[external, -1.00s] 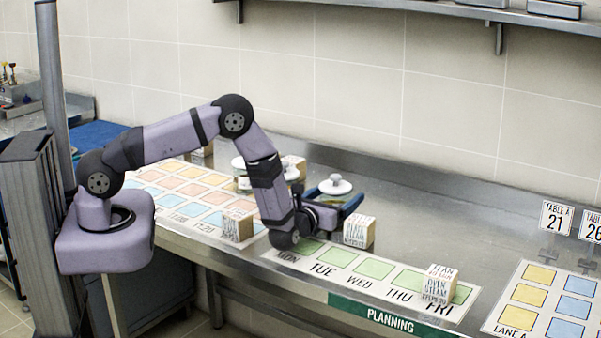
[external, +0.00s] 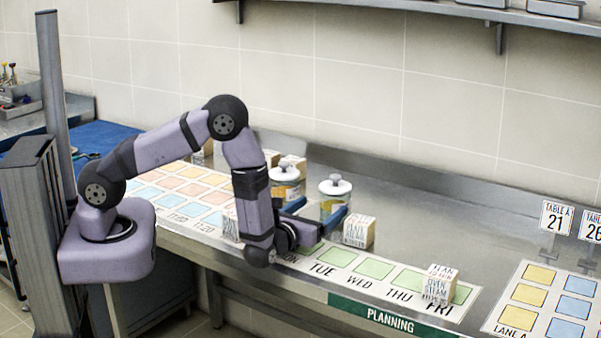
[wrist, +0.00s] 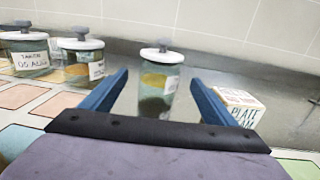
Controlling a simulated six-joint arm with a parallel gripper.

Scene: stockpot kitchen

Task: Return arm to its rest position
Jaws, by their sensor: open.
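My gripper (external: 318,220) is low over the counter near the left end of the weekday strip. Its two blue fingers are apart, and it also shows in the wrist view (wrist: 155,95) with nothing held. A glass jar with a white lid (external: 335,187) stands just beyond the fingers. In the wrist view this jar (wrist: 158,80) shows through the gap between the fingers, apart from them. A printed wooden block (external: 358,232) stands just right of the fingers. My arm reaches out from its base at left, bent at the elbow.
Another lidded jar (external: 285,183) and a few blocks stand behind my forearm. A printed block (external: 439,284) sits by FRI on the weekday strip (external: 345,258). A coloured grid board (external: 180,190) lies at left.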

